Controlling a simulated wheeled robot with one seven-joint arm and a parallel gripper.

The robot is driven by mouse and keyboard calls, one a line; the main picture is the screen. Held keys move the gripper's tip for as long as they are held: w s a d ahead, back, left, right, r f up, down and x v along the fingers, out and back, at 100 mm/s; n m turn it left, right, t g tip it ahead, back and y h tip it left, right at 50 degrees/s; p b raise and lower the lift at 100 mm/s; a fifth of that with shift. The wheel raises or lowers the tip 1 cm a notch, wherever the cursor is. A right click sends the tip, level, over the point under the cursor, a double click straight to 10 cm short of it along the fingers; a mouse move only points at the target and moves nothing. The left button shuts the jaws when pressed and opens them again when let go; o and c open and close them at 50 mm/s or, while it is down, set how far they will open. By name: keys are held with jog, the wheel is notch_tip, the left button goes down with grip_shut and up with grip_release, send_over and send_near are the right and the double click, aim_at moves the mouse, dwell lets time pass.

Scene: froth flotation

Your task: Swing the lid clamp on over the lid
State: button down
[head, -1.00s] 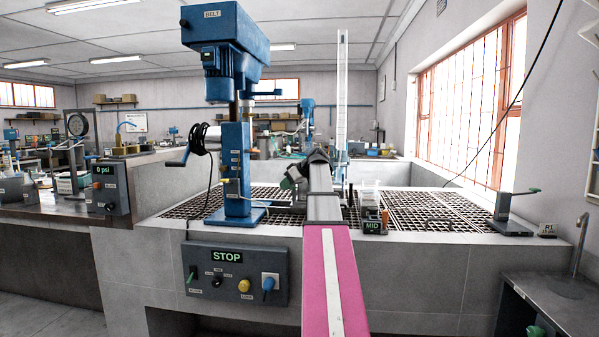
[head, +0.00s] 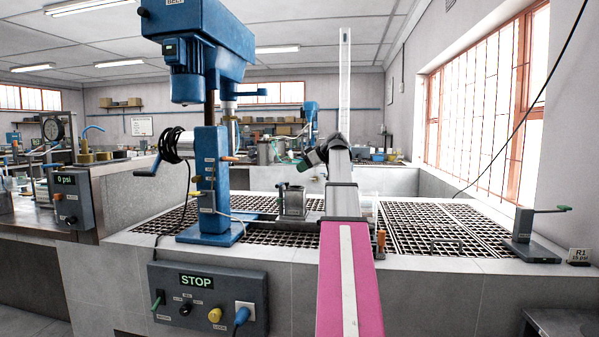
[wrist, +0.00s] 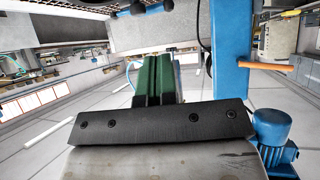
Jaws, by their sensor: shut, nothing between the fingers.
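At the left, a grey box reading 0 psi (head: 71,198) hangs at the corner of the bench. Brass-coloured fittings (head: 86,157) and a blue curved hose (head: 93,128) show behind it. They are too small to tell a lid or a lid clamp apart, or how a clamp lies. My gripper (head: 308,160) is up in the middle of the head view, pointing left, apart from those fittings. Its green fingers (wrist: 153,80) are shut together and empty in the wrist view.
A blue machine with a tall column (head: 211,180) stands left of my arm on the grating (head: 440,220). A metal cell (head: 292,202) is beside it. A control box reading STOP (head: 208,297) is on the front wall. A lever stand (head: 532,235) is at the right.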

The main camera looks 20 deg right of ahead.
jog(key=x, duration=1.2)
jog(key=shift+a+m+h, duration=0.25)
jog(key=shift+m+h, duration=0.05)
jog(key=shift+m, duration=0.1)
dwell(0.6)
jog(key=shift+w+a+m+t+h, duration=0.25)
jog(key=shift+a+m+t+h, duration=0.35)
jog(key=shift+m+t+h, duration=0.45)
jog(key=w+m+h, duration=0.1)
jog(key=m+h, duration=0.1)
jog(key=m, duration=0.1)
jog(key=w+a+m+h, duration=0.1)
jog(key=w+m+h, duration=0.1)
jog(key=m+h, duration=0.1)
jog(key=w+a+m+h, duration=0.1)
jog(key=m+h, duration=0.2)
jog(key=shift+w+m+h, duration=0.25)
jog(key=shift+w, duration=0.65)
jog(key=shift+d, duration=0.15)
